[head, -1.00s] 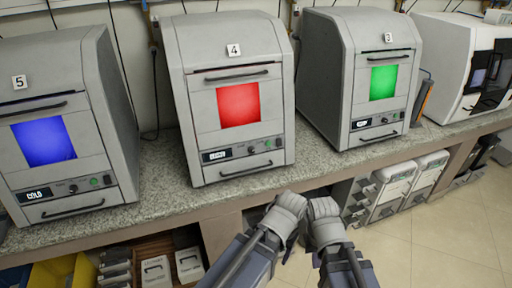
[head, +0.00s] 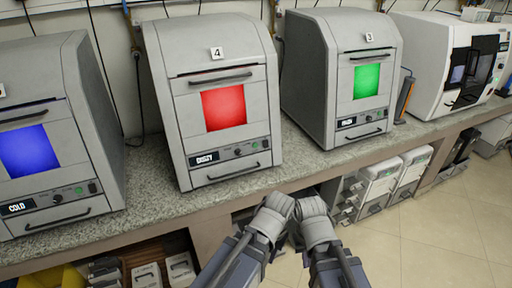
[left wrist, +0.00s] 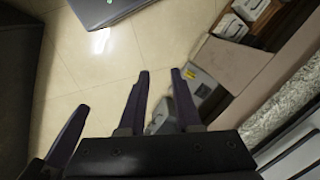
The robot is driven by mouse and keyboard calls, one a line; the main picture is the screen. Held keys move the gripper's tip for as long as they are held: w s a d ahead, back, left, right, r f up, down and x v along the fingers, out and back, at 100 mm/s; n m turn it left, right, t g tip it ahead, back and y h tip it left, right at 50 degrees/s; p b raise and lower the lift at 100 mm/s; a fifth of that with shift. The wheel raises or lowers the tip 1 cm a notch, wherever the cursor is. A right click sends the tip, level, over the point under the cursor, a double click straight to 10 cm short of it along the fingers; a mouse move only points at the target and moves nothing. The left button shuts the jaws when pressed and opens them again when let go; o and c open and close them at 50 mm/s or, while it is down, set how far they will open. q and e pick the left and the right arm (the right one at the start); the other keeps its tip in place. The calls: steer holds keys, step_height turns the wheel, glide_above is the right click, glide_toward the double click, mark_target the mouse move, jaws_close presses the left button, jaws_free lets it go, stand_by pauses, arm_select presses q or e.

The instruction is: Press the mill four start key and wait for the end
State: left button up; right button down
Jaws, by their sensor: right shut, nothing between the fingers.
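In the head view my left gripper (head: 277,206) and right gripper (head: 311,206) are side by side, below and in front of the bench edge, apart from the key. The right one is shut and empty. In the left wrist view dark fingers (left wrist: 160,95) point at the floor; nothing is seen held.
Mill three (head: 345,80), with a green window, stands to the right. A blue-windowed mill (head: 50,140), its display reading COLD, stands to the left. A white machine (head: 440,65) is at far right. Open tiled floor (head: 430,240) lies at lower right; shelved boxes (head: 375,190) are under the bench.

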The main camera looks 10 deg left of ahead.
arm_select(q)
jaws_close()
stand_by(1.3)
